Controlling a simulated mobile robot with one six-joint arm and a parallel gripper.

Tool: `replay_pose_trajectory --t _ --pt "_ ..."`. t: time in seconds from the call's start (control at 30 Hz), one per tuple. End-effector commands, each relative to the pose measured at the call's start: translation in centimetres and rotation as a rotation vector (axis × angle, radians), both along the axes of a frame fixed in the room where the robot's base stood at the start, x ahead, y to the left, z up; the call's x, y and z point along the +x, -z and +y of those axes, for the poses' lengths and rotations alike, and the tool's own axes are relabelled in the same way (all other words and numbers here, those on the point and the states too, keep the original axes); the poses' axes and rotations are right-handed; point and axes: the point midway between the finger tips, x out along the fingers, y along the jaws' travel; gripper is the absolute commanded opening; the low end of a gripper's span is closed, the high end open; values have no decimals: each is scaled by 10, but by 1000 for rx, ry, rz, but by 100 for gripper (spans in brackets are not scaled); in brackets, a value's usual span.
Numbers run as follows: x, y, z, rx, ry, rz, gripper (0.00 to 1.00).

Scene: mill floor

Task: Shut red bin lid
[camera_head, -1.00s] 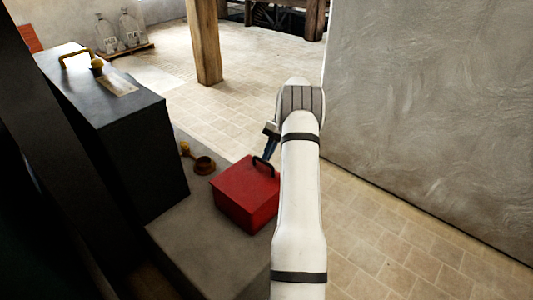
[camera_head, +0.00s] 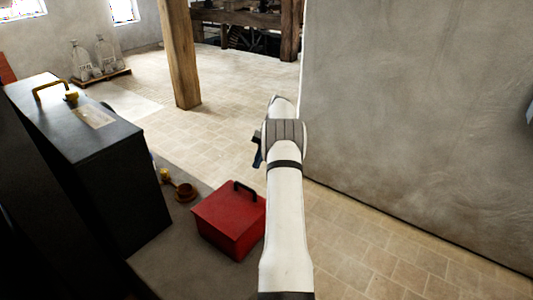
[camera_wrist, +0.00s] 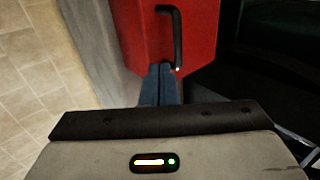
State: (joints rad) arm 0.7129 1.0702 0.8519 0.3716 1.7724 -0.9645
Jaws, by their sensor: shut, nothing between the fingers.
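The red bin (camera_head: 232,230) stands on a grey ledge, and its lid (camera_head: 222,208) lies flat on top, with no gap that I can see. A black handle (camera_head: 243,187) stands up from the lid. The lid (camera_wrist: 200,30) and its handle (camera_wrist: 178,35) also show in the wrist view. My gripper (camera_wrist: 162,68) has its blue fingers together and empty, near the handle's lower end in that view; I cannot tell if they touch. In the head view my gripper (camera_head: 257,152) is mostly hidden by my arm, above and beyond the bin.
A dark cabinet (camera_head: 120,190) with a yellow handle stands left of the bin. A small brown cup-like object (camera_head: 186,192) sits on the grey ledge (camera_head: 180,255) between them. A plaster wall (camera_head: 410,120) rises at right. Open tiled floor (camera_head: 225,130) lies beyond, past a wooden post (camera_head: 180,60).

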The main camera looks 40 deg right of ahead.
Motion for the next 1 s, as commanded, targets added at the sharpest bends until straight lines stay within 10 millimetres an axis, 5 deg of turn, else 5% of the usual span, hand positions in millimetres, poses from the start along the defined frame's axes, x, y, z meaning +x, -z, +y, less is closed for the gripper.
replay_pose_trajectory --t 0.33,1.0 --pt "8 -6 -33 -2 0 -2 0" --pt "13 -10 -52 -2 0 -3 0"
